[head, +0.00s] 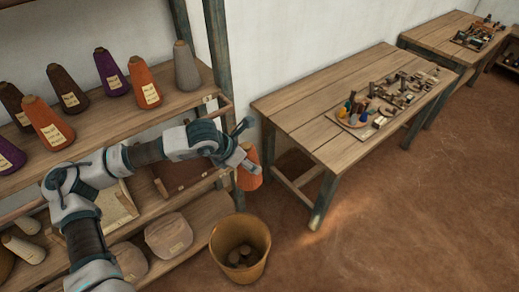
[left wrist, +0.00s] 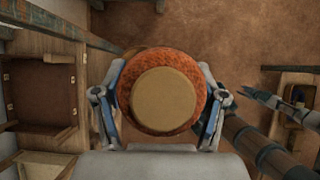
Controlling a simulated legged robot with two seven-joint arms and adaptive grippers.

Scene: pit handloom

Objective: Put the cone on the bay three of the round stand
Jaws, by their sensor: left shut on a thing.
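My left gripper (head: 246,160) is shut on an orange cone (head: 250,178) and holds it in the air, just off the right end of the shelf rack. In the left wrist view the cone (left wrist: 133,82) is seen end-on, with a round tan end (left wrist: 167,101), between the two fingers. A small round board (head: 352,117) with several little coloured pieces lies on the nearer table; I cannot tell whether it is the round stand. No numbered bays can be made out. My right gripper is not in the head view.
The rack's upper shelf (head: 105,126) carries several cones, among them a grey one (head: 186,68). A tan bucket (head: 240,262) stands on the floor below the held cone. The nearer table (head: 300,102) has small tools on it. The floor at right is clear.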

